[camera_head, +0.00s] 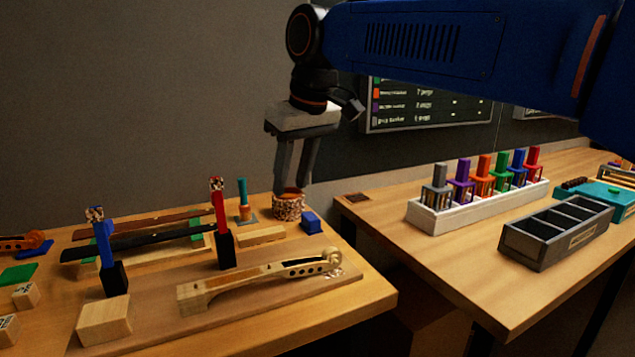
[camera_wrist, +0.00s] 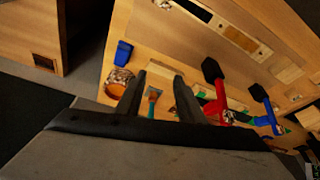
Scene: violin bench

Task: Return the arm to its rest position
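My gripper (camera_head: 292,186) hangs fingers down over the back right of the left bench. Its two fingers are apart, with nothing between them. In the head view the fingertips are close to the rim of a round speckled cup (camera_head: 289,207); I cannot tell whether they touch it. In the wrist view the fingers (camera_wrist: 159,76) are also apart, and the cup (camera_wrist: 119,80) shows beside the left finger. A teal-handled tool (camera_wrist: 153,97) shows through the gap, on the bench below. My arm reaches in from the upper right.
The left bench holds a violin neck (camera_head: 262,278), a red clamp (camera_head: 221,230), a blue clamp (camera_head: 108,255) and a blue block (camera_head: 310,221). The right bench holds a white rack (camera_head: 462,218) of coloured tools and a dark divided box (camera_head: 548,245). A gap separates the benches.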

